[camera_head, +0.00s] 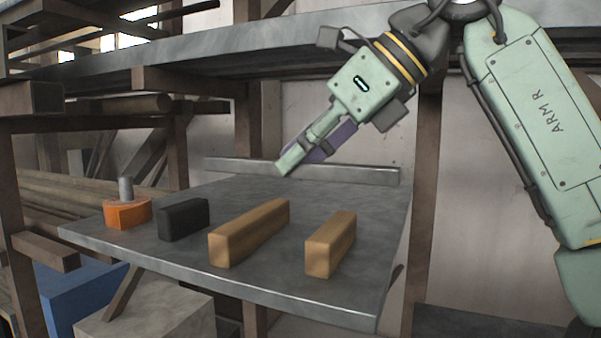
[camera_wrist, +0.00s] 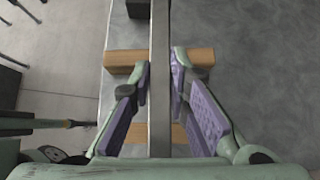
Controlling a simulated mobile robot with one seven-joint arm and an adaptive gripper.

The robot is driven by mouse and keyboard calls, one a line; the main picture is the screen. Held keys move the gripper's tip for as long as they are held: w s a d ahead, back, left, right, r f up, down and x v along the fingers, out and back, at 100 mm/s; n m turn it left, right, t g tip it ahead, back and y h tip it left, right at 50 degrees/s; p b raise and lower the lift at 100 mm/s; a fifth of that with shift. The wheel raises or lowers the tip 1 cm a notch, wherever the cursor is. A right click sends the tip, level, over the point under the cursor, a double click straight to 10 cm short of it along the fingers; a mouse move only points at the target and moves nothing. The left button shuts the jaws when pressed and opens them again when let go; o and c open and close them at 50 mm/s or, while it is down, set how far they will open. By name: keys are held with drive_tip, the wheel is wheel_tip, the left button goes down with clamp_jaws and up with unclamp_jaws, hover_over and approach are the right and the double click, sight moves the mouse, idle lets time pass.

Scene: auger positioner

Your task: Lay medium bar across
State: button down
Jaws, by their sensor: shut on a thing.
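A long grey metal bar (camera_head: 350,174), which I take to be the medium bar, is held level by my gripper (camera_head: 287,168). It also shows in the wrist view (camera_wrist: 160,60), running lengthwise between the purple-padded fingers (camera_wrist: 163,92). The gripper is shut on it, with the bar above the shelf. Two wooden blocks stand on the shelf, a longer one (camera_head: 248,232) and a shorter one (camera_head: 330,244). In the wrist view the bar passes over both blocks, crosswise to them. Its height above them is hard to judge.
The grey metal shelf (camera_head: 170,258) has a bare right end. A black block (camera_head: 184,219) and an orange piece with a grey peg (camera_head: 127,213) stand to the left. A higher metal shelf (camera_head: 230,58) and brown rack posts (camera_head: 424,200) surround the arm's space.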

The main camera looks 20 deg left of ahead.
sight(306, 179)
drive_tip(key=shift+f, duration=1.5)
drive_tip(key=shift+f, duration=0.5)
drive_tip(key=shift+f, duration=0.15)
drive_tip(key=c, duration=1.5)
unclamp_jaws()
drive_tip(key=shift+c, duration=0.2)
drive_tip(key=shift+r, duration=0.4)
drive_tip(key=v, duration=1.2)
drive_tip(key=shift+r, duration=0.2)
